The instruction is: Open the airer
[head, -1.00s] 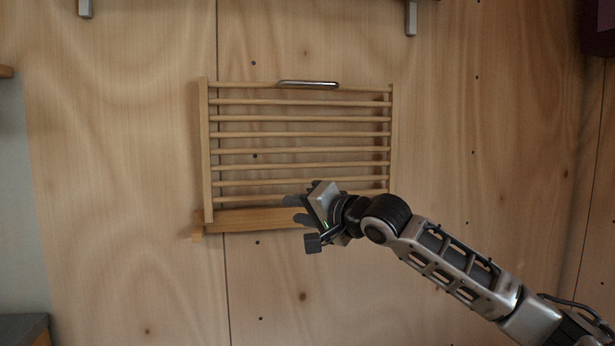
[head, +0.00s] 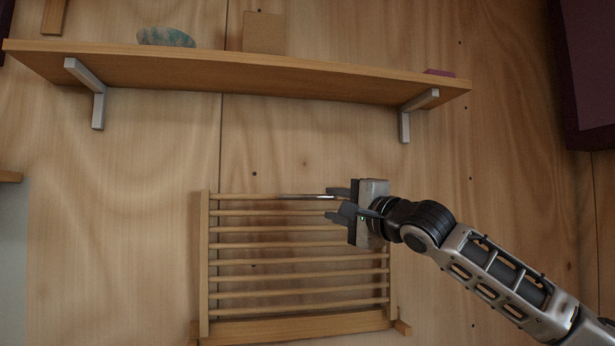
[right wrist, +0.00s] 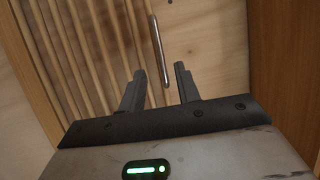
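The airer (head: 205,265) is a wooden rack of several slats, folded flat against the plywood wall in the head view. A thin metal handle (head: 305,196) lies along its top rail; its right end is hidden by my right gripper. My right gripper (head: 336,204) is open at the top right of the airer. In the right wrist view the handle (right wrist: 160,52) shows just beyond and roughly between the two spread fingertips (right wrist: 158,72). I cannot tell whether they touch it. My left gripper is not in view.
A wooden shelf (head: 250,78) on grey brackets (head: 97,105) runs across the wall above the airer. It carries a bluish patterned object (head: 166,37) and a brown block (head: 263,33). A dark purple cabinet (head: 590,75) is at the upper right.

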